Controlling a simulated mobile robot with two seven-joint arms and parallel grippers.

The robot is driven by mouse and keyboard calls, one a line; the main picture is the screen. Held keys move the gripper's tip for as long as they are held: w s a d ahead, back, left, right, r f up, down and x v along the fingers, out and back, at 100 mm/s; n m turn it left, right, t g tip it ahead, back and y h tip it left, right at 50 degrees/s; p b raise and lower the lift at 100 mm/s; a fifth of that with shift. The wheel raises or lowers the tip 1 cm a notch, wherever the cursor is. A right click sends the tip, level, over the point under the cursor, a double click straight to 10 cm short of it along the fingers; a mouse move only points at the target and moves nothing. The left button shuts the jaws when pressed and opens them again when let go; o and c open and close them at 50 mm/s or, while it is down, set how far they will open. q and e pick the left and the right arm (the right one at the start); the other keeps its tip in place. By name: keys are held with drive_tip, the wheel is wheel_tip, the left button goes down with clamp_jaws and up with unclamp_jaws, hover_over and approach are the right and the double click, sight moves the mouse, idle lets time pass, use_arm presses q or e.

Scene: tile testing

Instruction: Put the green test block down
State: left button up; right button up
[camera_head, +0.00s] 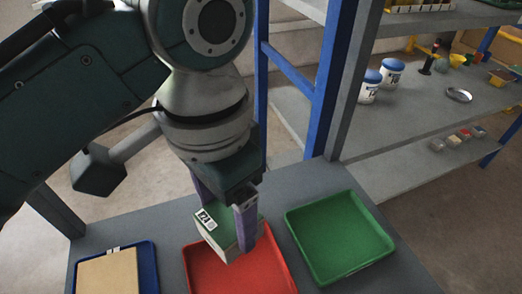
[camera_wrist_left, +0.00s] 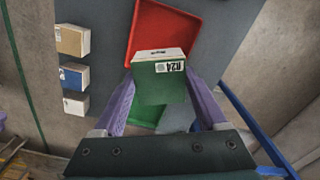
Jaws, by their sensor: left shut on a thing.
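My left gripper (camera_head: 224,220), with purple fingers, is shut on the green test block (camera_head: 217,232). The block has a green face, pale sides and a black-and-white label. In the left wrist view, the block (camera_wrist_left: 160,88) sits between the fingertips of the left gripper (camera_wrist_left: 162,82), its green labelled face towards the camera. In the head view it overlaps the far left part of a red tray (camera_head: 240,278); its height above the tray is hard to tell. A green tray (camera_head: 340,237) lies to the right, empty where visible. My right gripper is in neither view.
A blue tray (camera_head: 153,270) with a tan tile (camera_head: 108,274) lies at the left of the grey table (camera_head: 300,192). A shelf unit with a blue post (camera_head: 330,85) stands behind; its shelf holds lidded tubs (camera_head: 369,88). Several blocks (camera_wrist_left: 72,76) show left in the wrist view.

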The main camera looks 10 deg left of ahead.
use_arm(q)
wheel_tip(320, 180, down, 11)
drive_tip(key=b, duration=0.3)
drive_tip(key=shift+f+b, duration=0.9)
drive_tip(key=shift+f, duration=0.9)
drive_tip(key=shift+f, duration=0.15)
drive_tip(key=o, duration=1.2)
